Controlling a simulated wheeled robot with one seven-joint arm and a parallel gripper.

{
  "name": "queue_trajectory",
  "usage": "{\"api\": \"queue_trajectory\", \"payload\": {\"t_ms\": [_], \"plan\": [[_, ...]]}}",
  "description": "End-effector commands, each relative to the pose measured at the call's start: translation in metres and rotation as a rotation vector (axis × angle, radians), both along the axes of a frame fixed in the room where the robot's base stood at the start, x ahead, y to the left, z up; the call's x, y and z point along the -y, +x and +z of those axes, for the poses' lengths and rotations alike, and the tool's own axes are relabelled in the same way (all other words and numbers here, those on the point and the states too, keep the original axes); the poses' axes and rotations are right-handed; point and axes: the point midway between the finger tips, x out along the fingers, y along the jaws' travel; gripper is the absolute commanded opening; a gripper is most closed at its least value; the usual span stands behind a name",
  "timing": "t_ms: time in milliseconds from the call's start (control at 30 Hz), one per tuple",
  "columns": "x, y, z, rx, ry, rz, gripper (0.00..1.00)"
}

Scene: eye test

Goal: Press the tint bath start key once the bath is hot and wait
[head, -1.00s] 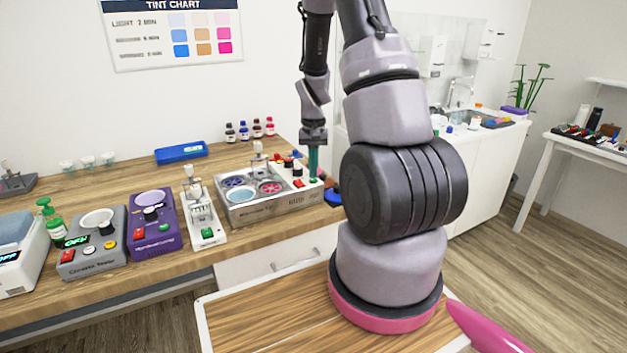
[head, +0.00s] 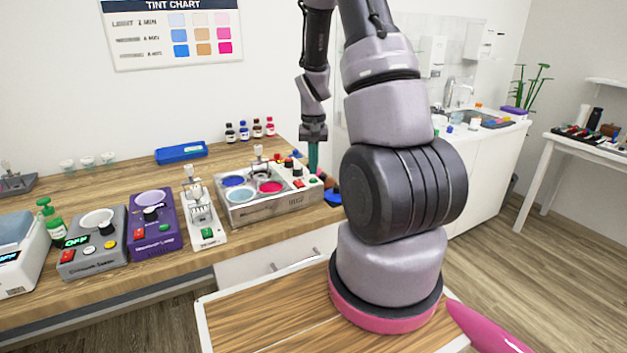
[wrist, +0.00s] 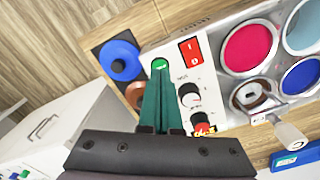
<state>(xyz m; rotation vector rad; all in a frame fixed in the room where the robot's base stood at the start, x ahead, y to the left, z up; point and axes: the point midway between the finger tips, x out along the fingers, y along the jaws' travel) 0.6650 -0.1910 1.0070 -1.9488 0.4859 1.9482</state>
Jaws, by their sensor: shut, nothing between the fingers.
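The tint bath (head: 265,208) is a metal box on the wooden counter with a white control strip at its right end. Its wells hold blue (head: 233,181), light blue (head: 242,194) and red (head: 270,187) liquid. A green key (wrist: 160,64) sits at the near end of the strip, beside a red rocker switch (wrist: 191,53); it also shows in the head view (head: 313,181). My gripper (head: 313,170) is shut and empty, its green fingers pointing down just above the green key. In the wrist view the fingertips (wrist: 161,76) cover the strip beside the key.
A black knob (wrist: 190,95) and a red-and-yellow part (wrist: 204,130) lie close to the fingers. A blue ring (wrist: 120,60) sits beside the strip. Left of the bath stand a white device (head: 204,215), a purple device (head: 152,225) and a grey device (head: 92,245).

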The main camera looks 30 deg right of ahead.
Motion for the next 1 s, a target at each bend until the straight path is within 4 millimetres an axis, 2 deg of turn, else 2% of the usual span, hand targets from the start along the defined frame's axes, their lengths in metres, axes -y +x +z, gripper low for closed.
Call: {"api": "queue_trajectory", "payload": {"t_ms": [633,1000], "plan": [[0.000,0.001,0.053,0.002,0.000,-0.001,0.00],[0.000,0.000,0.061,-0.001,0.000,-0.001,0.00]]}}
